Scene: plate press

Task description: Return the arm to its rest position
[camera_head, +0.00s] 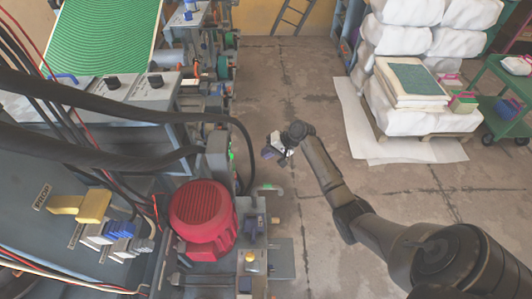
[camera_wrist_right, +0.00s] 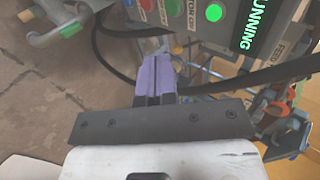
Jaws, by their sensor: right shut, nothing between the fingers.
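My right arm comes in from the lower right in the head view. It reaches out over the concrete floor, to the right of the press. My right gripper (camera_head: 268,153) is at its end, near the press's side. In the right wrist view the gripper (camera_wrist_right: 155,75) has purple fingers that are together, with nothing between them. Beyond them is a control panel with a lit green "RUNNING" display (camera_wrist_right: 255,22). My left gripper does not show in either view.
The press (camera_head: 130,110) with thick black hoses and a red motor (camera_head: 203,212) fills the left side. A pallet with white sacks (camera_head: 400,115) stands at the upper right, beside a green cart (camera_head: 505,95). The floor (camera_head: 310,90) between them is clear.

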